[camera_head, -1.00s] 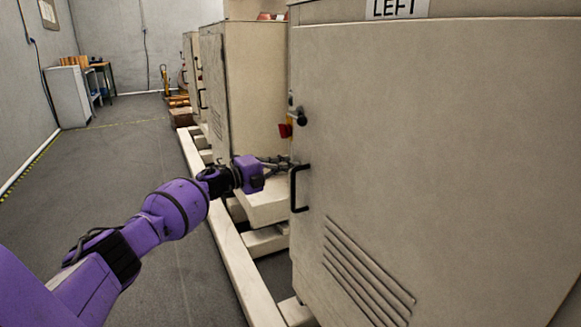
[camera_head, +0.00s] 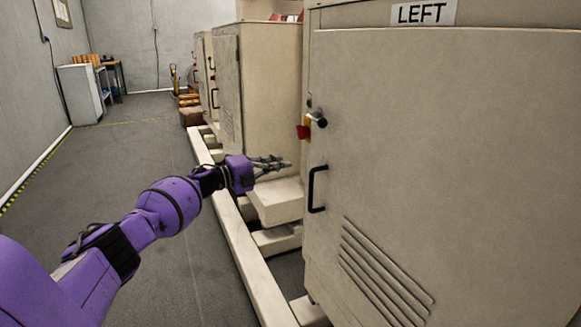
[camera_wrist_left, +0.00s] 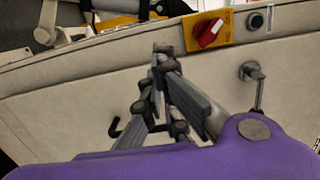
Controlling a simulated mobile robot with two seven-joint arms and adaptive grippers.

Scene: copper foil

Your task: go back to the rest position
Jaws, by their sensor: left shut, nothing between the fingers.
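My left gripper (camera_head: 284,163) is shut and empty in the head view, at the end of my purple arm coming in from the left. It is just left of the beige cabinet labelled LEFT (camera_head: 440,150), apart from its black door handle (camera_head: 317,189). In the left wrist view the same gripper (camera_wrist_left: 160,52) shows with its fingers together. A red rotary switch on a yellow plate (camera_wrist_left: 209,32) is beyond the fingertips there. My right gripper is not in view.
More beige cabinets (camera_head: 270,90) stand in a row behind, on a pale floor frame (camera_head: 235,235). Open grey floor (camera_head: 130,160) lies to the left, up to the wall. A grey cabinet (camera_head: 80,95) and a table stand at the far left.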

